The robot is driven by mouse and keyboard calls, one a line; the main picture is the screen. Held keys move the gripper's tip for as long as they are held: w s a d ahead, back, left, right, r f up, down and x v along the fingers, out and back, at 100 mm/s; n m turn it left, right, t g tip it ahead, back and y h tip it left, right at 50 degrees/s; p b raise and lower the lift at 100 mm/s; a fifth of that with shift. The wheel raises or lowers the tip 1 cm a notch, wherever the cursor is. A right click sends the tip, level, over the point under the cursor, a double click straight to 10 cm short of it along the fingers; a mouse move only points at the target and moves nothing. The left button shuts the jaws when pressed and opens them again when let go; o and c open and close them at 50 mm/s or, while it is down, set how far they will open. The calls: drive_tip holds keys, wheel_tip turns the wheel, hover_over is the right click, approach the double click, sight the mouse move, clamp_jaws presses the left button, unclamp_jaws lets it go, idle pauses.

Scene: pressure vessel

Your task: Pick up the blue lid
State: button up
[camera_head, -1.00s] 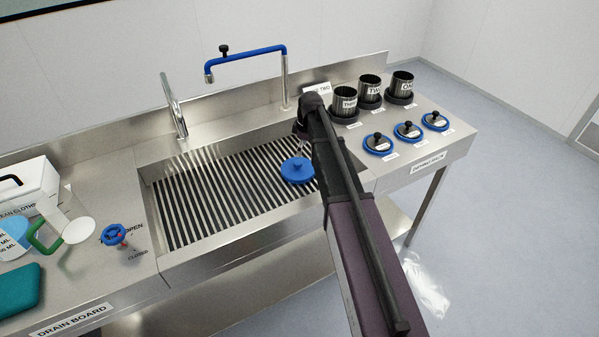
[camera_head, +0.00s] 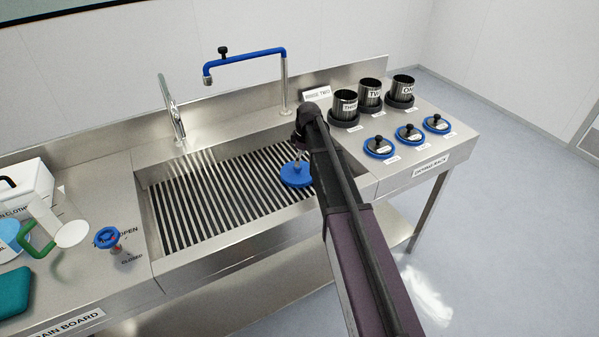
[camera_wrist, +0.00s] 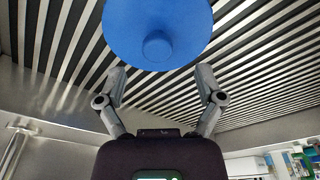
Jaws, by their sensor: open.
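The blue lid (camera_head: 296,175) is a round disc with a raised knob, in the sink over the slatted rack. In the wrist view the lid (camera_wrist: 158,30) fills the top middle, with its round knob (camera_wrist: 158,46) facing the camera. My gripper (camera_wrist: 160,78) is open, with its two fingers spread below the knob in that view and nothing between them. In the head view my gripper (camera_head: 300,148) is just above the lid, partly hidden by my own arm. I cannot tell whether the fingers touch the lid.
The sink has a slatted floor rack (camera_head: 215,195) and steel walls. A blue-piped faucet (camera_head: 245,55) and a steel faucet (camera_head: 175,115) stand behind it. At right, black canisters (camera_head: 346,108) and several smaller blue-rimmed lids (camera_head: 379,147) stand on the counter. A blue valve (camera_head: 108,238) is at left.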

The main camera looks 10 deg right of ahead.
drive_tip(key=shift+w+a+f+b, duration=0.15)
drive_tip(key=shift+w+f+b, duration=0.05)
drive_tip(key=shift+f+b, duration=0.65)
drive_tip(key=shift+w+a+f+b, duration=0.1)
drive_tip(key=shift+w+f+b, duration=0.1)
drive_tip(key=shift+f+b, duration=0.65)
drive_tip(key=shift+a+f+b, duration=0.1)
drive_tip(key=shift+f+b, duration=0.65)
drive_tip(key=shift+f, duration=0.1)
drive_tip(key=c, duration=1)
drive_tip(key=shift+r, duration=0.25)
wheel_tip(320, 180, up, 10)
drive_tip(key=p, duration=1)
drive_tip(key=shift+f, duration=0.2)
drive_tip(key=shift+s, duration=0.15)
